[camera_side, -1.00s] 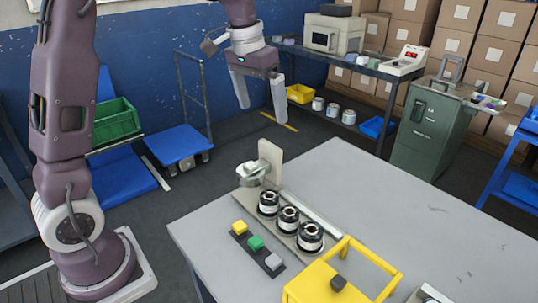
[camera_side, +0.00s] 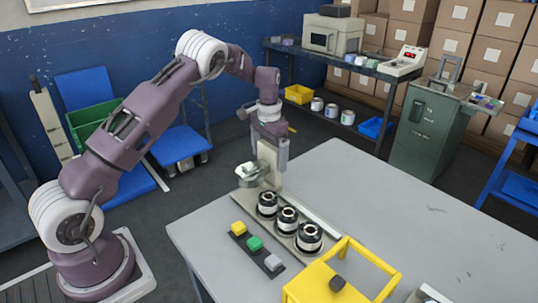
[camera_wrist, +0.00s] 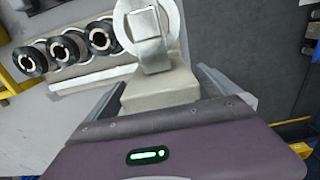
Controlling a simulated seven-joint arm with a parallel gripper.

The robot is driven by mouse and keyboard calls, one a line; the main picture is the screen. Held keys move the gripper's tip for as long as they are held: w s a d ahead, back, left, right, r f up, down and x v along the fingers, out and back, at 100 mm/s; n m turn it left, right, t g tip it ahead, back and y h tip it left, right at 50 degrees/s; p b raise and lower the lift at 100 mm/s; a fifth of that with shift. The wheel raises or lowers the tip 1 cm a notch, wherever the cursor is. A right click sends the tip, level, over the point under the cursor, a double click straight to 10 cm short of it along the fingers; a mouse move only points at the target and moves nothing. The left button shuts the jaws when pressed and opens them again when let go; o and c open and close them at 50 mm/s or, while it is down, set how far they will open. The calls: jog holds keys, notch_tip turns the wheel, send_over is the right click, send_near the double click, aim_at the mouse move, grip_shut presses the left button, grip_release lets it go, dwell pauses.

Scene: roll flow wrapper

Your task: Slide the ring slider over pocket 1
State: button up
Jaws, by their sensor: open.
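The ring slider shows in the side view as a pale metallic ring-shaped head (camera_side: 249,175) beside a cream upright block (camera_side: 268,160), at the far-left end of a base plate. Three black round pockets with pale centres (camera_side: 288,219) stand in a row on that plate, clear of the ring; I cannot tell which is pocket 1. My gripper (camera_side: 271,153) is open and low at the block. In the wrist view, the fingers of my gripper (camera_wrist: 160,82) lie either side of the cream block (camera_wrist: 160,92), with the ring (camera_wrist: 176,24) beyond; finger contact is unclear.
A pale rail (camera_side: 315,212) runs beside the pockets. A dark strip with yellow, green and grey buttons (camera_side: 255,244) lies in front. A yellow frame (camera_side: 340,275) stands at the near right. The grey table (camera_side: 400,215) is clear to the right.

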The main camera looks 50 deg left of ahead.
jog(key=shift+c, duration=0.2)
jog(key=c, duration=2)
jog(key=shift+o, duration=0.2)
jog(key=d, duration=0.8)
jog(key=shift+d, duration=0.25)
jog(key=o, duration=2)
jog(key=shift+r, duration=0.15)
notch_tip(320, 180, up, 7)
